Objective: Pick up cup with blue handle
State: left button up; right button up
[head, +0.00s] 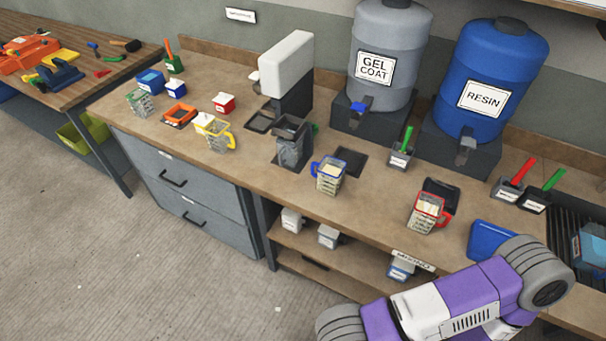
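The cup with the blue handle (329,181) stands upright on the wooden counter, near its front edge and around the middle of the head view. It is clear-walled with measuring marks, a blue rim and pale contents. Its blue handle (315,169) points left. A dark square pad (351,160) lies just behind it. Neither gripper is in view. A purple and white link of my arm crosses the bottom right corner, well apart from the cup.
A cup with a yellow handle (216,137) stands left on the counter (270,185), and one with a red handle (426,215) stands right. Gel coat (388,50) and resin (490,75) drums stand behind. A shelf (320,258) with small containers lies below. Open floor is in front.

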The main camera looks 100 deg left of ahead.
aim_at(330, 175)
jog(key=k, duration=0.45)
jog(key=u, duration=0.75)
